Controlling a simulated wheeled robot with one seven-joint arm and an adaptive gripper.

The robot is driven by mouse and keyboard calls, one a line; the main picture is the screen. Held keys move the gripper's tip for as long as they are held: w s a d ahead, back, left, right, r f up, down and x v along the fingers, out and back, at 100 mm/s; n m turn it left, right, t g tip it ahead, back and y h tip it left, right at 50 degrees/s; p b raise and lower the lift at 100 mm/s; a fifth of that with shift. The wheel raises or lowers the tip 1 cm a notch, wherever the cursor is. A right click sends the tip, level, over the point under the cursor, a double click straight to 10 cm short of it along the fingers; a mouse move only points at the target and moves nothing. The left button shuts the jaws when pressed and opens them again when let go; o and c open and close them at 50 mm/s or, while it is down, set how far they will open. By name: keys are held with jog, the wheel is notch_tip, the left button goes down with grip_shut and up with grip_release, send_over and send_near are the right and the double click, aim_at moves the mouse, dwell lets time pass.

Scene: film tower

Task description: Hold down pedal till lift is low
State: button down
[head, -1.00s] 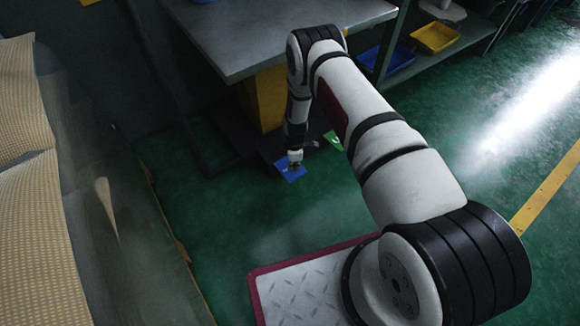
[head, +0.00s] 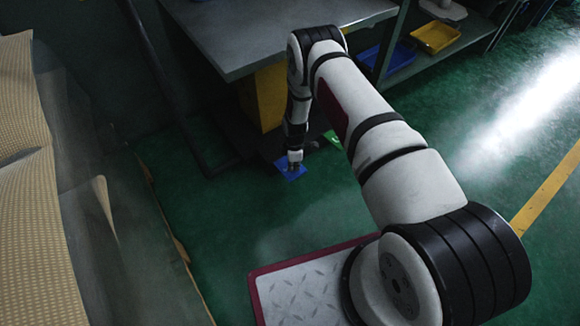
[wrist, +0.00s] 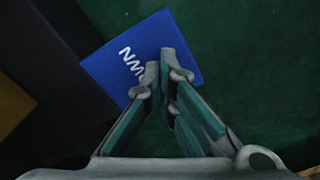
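The blue pedal (head: 290,172) sits low on the floor beside the base of a grey-topped table, which looks like the lift (head: 270,45) on its yellow column (head: 270,97). In the wrist view the blue pedal (wrist: 122,68) carries white letters, partly covered by my fingers. My gripper (wrist: 163,72) has its fingertips together over the pedal, with nothing seen between them. In the head view my gripper (head: 294,166) points down at the pedal; touching seems likely, but the pressing depth cannot be told. A green pedal (head: 332,138) is just right of it, partly hidden by my arm.
A shelf at the upper right holds a yellow bin (head: 435,38) and a blue bin (head: 384,60). A tan patterned sheet (head: 30,220) stands along the left. The green floor (head: 235,215) in front of the pedals is clear.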

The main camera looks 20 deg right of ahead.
jog(key=shift+f+b, duration=1.5)
jog(key=shift+f, duration=0.1)
dwell(1.7)
notch_tip(320, 180, up, 6)
jog(key=p, duration=0.4)
jog(key=shift+r, duration=0.1)
jog(key=shift+s, duration=0.1)
dwell(0.7)
